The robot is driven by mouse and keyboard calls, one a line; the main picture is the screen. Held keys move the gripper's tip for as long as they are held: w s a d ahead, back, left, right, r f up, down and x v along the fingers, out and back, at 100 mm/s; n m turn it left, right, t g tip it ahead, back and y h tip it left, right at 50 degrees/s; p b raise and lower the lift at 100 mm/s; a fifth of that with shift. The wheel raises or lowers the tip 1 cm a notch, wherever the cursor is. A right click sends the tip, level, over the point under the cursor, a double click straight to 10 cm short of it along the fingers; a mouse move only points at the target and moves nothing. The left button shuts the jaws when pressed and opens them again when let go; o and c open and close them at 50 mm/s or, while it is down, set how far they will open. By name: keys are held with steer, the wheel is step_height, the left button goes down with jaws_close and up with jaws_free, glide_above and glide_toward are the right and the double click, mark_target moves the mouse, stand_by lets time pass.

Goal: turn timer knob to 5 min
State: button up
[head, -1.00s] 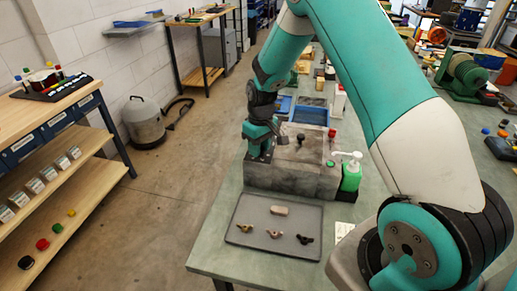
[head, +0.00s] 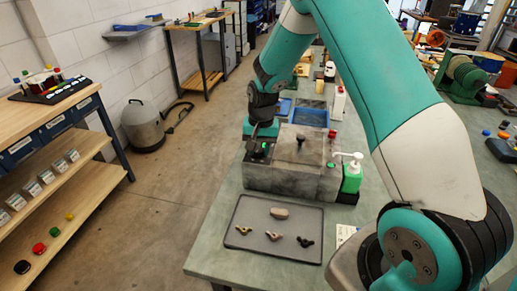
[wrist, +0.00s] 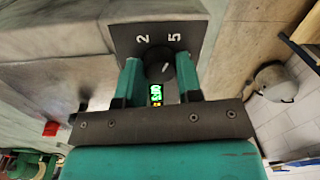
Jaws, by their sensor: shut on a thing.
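The timer knob (wrist: 158,66) is black and round, with a small white pointer mark. It sits on a dark plate (wrist: 127,40) marked "2" and "5", at the left end of a grey metal box (head: 290,180). My gripper (head: 258,152) reaches down to it in the head view. In the wrist view its two teal fingers are shut on the knob, one on each side. The pointer mark seems to lean towards the "5", but its exact angle is unclear. A lit green display (wrist: 155,94) shows between the fingers; its digits are partly hidden and hard to read.
The box also carries a black lever (head: 300,139), a green button (head: 331,165) and a red button (head: 332,133). A green pump bottle (head: 351,176) stands at its right. A grey tray (head: 245,215) with several small parts lies in front.

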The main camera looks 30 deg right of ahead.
mark_target(262, 150)
steer(key=shift+m, duration=0.5)
steer(key=o, duration=0.9)
steer(key=shift+o, duration=0.2)
step_height(262, 150, up, 18)
steer(key=b, duration=0.2)
steer(key=shift+s+d+f+b, duration=0.25)
steer(key=shift+s+d+b, duration=0.1)
